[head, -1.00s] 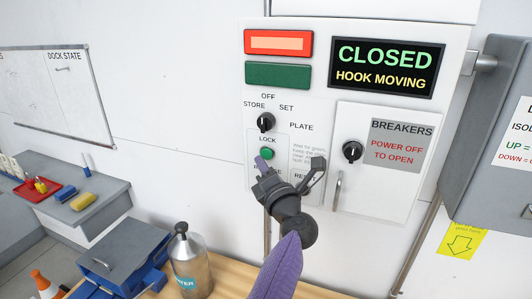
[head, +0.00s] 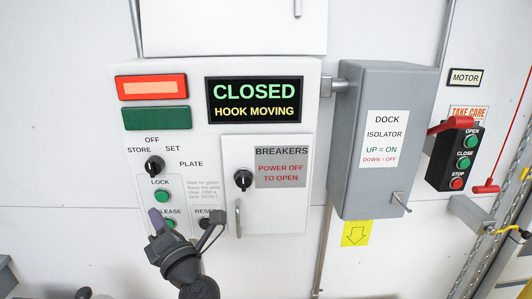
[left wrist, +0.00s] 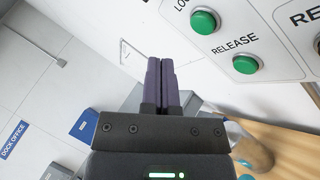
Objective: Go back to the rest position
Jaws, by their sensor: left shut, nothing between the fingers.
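My left gripper (head: 157,219) is in front of the lower left part of the white control panel (head: 213,122). In the left wrist view its two purple fingers (left wrist: 160,70) are shut against each other and empty. The fingertips overlap the green RELEASE button (head: 170,223) in the head view. In the wrist view that button (left wrist: 245,64) and the green LOCK button (left wrist: 204,21) stand right of the fingers, apart from them. The display (head: 254,100) reads CLOSED, HOOK MOVING. The selector knob (head: 154,165) sits above LOCK. My right gripper is not in view.
The breaker door (head: 280,211) is closed, with a handle sticking out. Right of the panel are a grey dock isolator box (head: 378,190) and a black OPEN/CLOSE/STOP station (head: 458,158). A wooden surface (left wrist: 282,150) shows below the panel in the wrist view.

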